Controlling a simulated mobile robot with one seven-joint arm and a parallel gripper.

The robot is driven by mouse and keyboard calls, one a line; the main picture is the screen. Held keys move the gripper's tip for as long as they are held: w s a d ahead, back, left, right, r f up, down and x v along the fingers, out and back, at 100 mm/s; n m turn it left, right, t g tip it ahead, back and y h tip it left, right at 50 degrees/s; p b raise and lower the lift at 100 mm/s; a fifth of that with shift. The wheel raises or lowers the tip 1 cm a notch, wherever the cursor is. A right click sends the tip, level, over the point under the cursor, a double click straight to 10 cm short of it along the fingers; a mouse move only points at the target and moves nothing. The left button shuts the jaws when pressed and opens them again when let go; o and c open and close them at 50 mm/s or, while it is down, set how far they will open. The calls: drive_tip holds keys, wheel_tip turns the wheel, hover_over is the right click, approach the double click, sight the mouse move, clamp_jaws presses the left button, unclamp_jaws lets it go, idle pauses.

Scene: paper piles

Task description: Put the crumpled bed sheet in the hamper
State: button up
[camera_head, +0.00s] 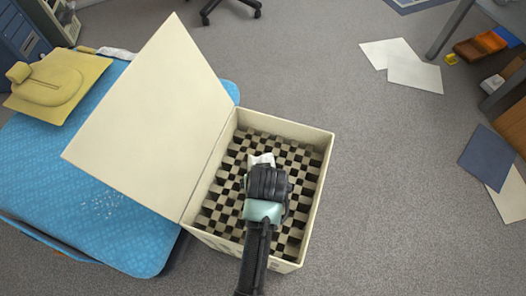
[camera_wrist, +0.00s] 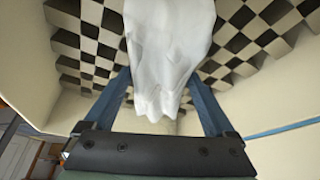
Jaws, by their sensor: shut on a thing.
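The hamper (camera_head: 325,185) is a cream box with a checkered inside, and its lid (camera_head: 155,115) stands open to the left. My gripper (camera_wrist: 160,95) is over the hamper's opening in the head view, and the wrist view shows checkered surface and cream walls around it. It is shut on the crumpled bed sheet (camera_wrist: 165,50), a white cloth bunched between the two blue-grey fingers. In the head view only a small white part of the sheet (camera_head: 262,160) shows past my wrist. I cannot tell whether the sheet touches the hamper's bottom.
A blue bed or cushioned surface (camera_head: 130,235) with a yellow item (camera_head: 55,85) on it lies to the left, beside the hamper. Papers (camera_head: 415,73) and a dark folder (camera_head: 487,157) lie on the grey carpet to the right. The floor just right of the hamper is clear.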

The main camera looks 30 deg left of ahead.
drive_tip(key=shift+f+b, duration=1.1)
drive_tip(key=shift+f, duration=0.95)
drive_tip(key=shift+f, duration=0.2)
drive_tip(key=o, duration=1.1)
drive_tip(key=p+v, duration=0.7)
drive_tip(key=v, duration=0.5)
drive_tip(key=shift+r, duration=0.2)
